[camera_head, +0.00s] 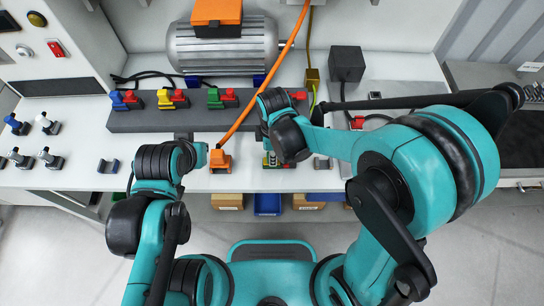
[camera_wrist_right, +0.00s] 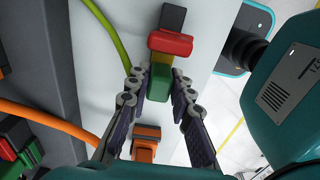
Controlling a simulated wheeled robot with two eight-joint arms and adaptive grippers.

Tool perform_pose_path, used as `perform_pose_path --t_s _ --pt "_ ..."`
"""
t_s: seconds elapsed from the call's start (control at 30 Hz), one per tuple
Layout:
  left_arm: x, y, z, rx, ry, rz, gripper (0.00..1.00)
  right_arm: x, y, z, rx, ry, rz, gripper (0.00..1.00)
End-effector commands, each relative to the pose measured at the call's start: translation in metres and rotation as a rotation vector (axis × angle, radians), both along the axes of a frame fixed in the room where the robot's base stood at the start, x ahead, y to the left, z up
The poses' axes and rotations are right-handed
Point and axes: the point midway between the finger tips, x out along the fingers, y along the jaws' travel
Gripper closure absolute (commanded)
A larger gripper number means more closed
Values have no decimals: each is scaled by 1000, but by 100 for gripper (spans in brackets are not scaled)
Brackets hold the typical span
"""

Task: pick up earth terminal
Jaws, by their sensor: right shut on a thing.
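The earth terminal (camera_wrist_right: 158,82) is a small green-and-yellow block. In the right wrist view it sits between the two fingers of my right gripper (camera_wrist_right: 158,92), which is shut on it. In the head view my right gripper (camera_head: 270,150) is low over the front of the bench, and the arm hides most of the terminal. My left gripper (camera_head: 200,160) is beside an orange connector (camera_head: 219,160); its fingers are too hidden to judge.
A dark terminal rail (camera_head: 150,121) with several coloured clamps runs behind the grippers. A dark grey box (camera_head: 347,63) stands at the right. Small grey holders lie along the bench's front.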

Motion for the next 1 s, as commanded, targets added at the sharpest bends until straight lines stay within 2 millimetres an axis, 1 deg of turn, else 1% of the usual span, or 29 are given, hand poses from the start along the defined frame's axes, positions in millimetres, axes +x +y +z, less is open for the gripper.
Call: perform_pose_path --t_s 0.07,0.17,0.27,0.4,0.5,0.6,0.73,1.0 --pt "0 0 1 0 0 0 100 0 0 2 0 0 0 100" --pt "0 0 5 0 0 0 100 0 0 12 0 0 0 100" --pt "0 0 12 0 0 0 100 -1 0 31 0 0 0 100" --pt "0 0 22 0 0 0 100 0 0 62 0 0 0 100" --pt "0 0 27 0 0 0 100 0 0 80 0 0 0 100" --pt "0 0 31 0 0 0 100 0 0 92 0 0 0 100" --pt "0 0 32 0 0 0 100 0 0 100 0 0 0 100" --pt "0 0 31 0 0 0 100 0 0 100 0 0 0 100"
